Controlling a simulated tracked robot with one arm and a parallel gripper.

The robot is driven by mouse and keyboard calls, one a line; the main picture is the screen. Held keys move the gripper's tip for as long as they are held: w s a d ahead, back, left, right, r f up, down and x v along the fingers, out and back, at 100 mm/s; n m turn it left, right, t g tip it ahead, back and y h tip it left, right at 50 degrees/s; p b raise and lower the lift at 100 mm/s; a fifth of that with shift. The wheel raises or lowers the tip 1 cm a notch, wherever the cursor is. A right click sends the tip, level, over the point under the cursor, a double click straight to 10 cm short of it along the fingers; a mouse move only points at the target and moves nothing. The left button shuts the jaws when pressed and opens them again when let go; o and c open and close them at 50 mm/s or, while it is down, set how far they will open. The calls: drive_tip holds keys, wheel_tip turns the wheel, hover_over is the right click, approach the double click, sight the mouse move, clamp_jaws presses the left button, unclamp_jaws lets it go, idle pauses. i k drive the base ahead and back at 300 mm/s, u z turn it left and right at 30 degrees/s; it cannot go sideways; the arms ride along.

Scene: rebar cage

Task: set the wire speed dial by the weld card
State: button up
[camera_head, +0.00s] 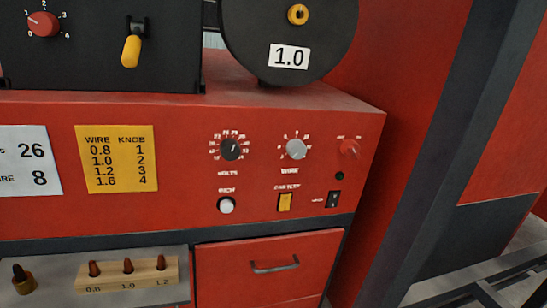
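The wire dial (296,149) is a grey knob labelled WIRE on the red front panel, with a ring of small white numbers. Its pointer seems to lean up and right, but the exact setting is too small to read. The black VOLTS dial (230,149) sits just left of it. A white card (28,160), cut off by the left picture edge, shows 26 on its upper line and 8 on the lower line, whose label ends in "RE". My gripper is not in view.
A yellow wire/knob chart (117,159) is beside the white card. Below the dials are a white button (226,205), a yellow switch (285,202) and a black switch (333,199). A red knob (348,148) is right. A spool marked 1.0 (289,57) stands above.

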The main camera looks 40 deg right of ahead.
sight(296, 148)
drive_tip(key=u, duration=0.35)
drive_tip(key=i, duration=0.7)
drive_tip(key=z, duration=1.5)
